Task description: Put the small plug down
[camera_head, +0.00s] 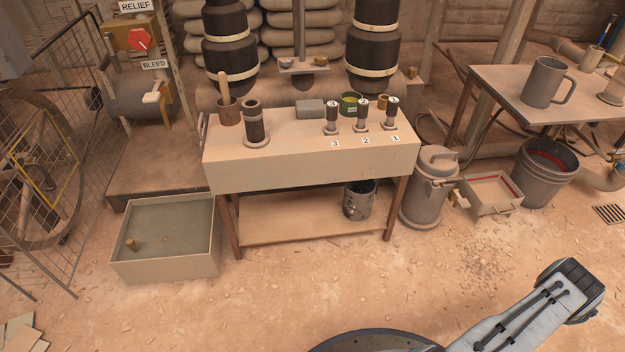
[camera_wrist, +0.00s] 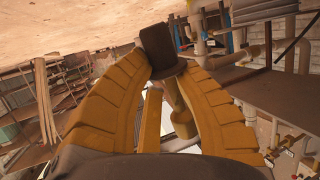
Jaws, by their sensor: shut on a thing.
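My gripper (camera_wrist: 163,62) has yellow fingers, shown in the wrist view. They are closed on a small plug (camera_wrist: 157,46) with a dark brown end, a collar and a paler stem. The dark end sticks out past the fingertips and the stem lies between the fingers. The plug seems clear of any surface. In the head view neither my gripper nor the held plug shows. There, a pale bench (camera_head: 290,165) carries similar dark-topped pieces marked 3 (camera_head: 331,117), 2 (camera_head: 362,114) and 1 (camera_head: 391,112). A larger dark cylinder on a round base (camera_head: 255,127) stands at its left.
The bench top also holds a brown pot (camera_head: 229,113), a grey block (camera_head: 310,109) and a green tin (camera_head: 350,103). A water-filled trough (camera_head: 135,272) stands left, a lidded can (camera_head: 430,190) right. A side table (camera_head: 500,83) bears a grey mug (camera_head: 543,82). The floor in front is open.

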